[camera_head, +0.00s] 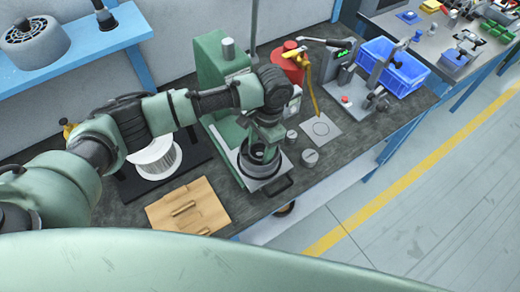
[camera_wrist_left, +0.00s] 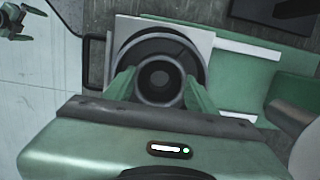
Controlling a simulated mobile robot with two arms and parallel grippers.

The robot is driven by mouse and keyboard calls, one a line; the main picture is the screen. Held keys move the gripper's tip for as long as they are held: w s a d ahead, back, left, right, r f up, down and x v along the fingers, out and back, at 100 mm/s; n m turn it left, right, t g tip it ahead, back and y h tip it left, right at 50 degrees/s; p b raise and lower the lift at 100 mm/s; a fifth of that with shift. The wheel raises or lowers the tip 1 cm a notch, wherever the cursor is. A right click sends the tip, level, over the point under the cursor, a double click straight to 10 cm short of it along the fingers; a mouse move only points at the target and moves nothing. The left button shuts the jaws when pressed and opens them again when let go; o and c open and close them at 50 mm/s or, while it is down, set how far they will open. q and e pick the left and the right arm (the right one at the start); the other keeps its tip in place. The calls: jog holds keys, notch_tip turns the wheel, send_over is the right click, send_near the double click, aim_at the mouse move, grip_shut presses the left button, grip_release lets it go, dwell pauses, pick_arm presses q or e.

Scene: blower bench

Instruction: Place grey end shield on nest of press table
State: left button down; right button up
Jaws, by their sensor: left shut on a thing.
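My left gripper (camera_head: 262,150) points down over the press table (camera_head: 262,180) of the green press. In the left wrist view its two green fingers (camera_wrist_left: 160,88) are shut on the grey end shield (camera_wrist_left: 160,65), a round part with a dark central bore. The end shield also shows in the head view (camera_head: 259,158). It sits within a dark ring, the nest (camera_wrist_left: 128,58), on the light square plate. I cannot tell whether it is fully seated or slightly above. My right gripper is not clearly in view.
The green press column (camera_head: 225,75) stands right behind the gripper. A wooden board (camera_head: 188,207) and a white ribbed round part (camera_head: 156,158) lie to the left. Small grey cylinders (camera_head: 310,157), a red can (camera_head: 289,62) and a blue crate (camera_head: 392,68) are to the right.

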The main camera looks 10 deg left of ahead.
pick_arm(q)
jog(key=shift+f, duration=1.05)
jog(key=shift+f, duration=0.1)
jog(key=c, duration=0.8)
grip_release()
jog(key=shift+o, duration=0.2)
jog(key=shift+s, duration=0.1)
notch_tip(320, 180, up, 12)
jog(key=w+d+b, duration=0.1)
jog(key=shift+w+d, duration=0.15)
